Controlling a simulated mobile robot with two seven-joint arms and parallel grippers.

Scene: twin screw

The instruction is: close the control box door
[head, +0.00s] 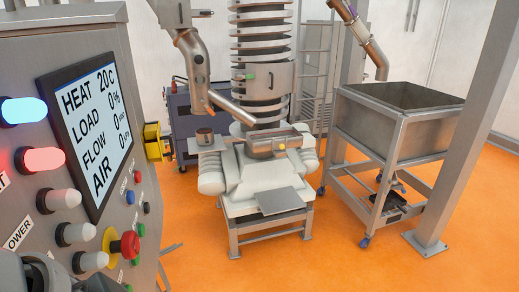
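The grey metal control box (60,50) fills the left side of the head view, close to me. Its front carries a display screen (96,130), a blue light (23,110), a red light (40,160), several knobs and a red stop button on a yellow ring (124,245). I cannot make out a separate door or an open gap on the part of the box in view; its lower part is cut off. No gripper fingers are visible.
A machine with a ribbed column (262,60) stands on a low metal frame (270,228) in the middle. A metal hopper cart (395,130) and a grey post (470,130) stand at the right. Orange floor (330,262) is clear in front.

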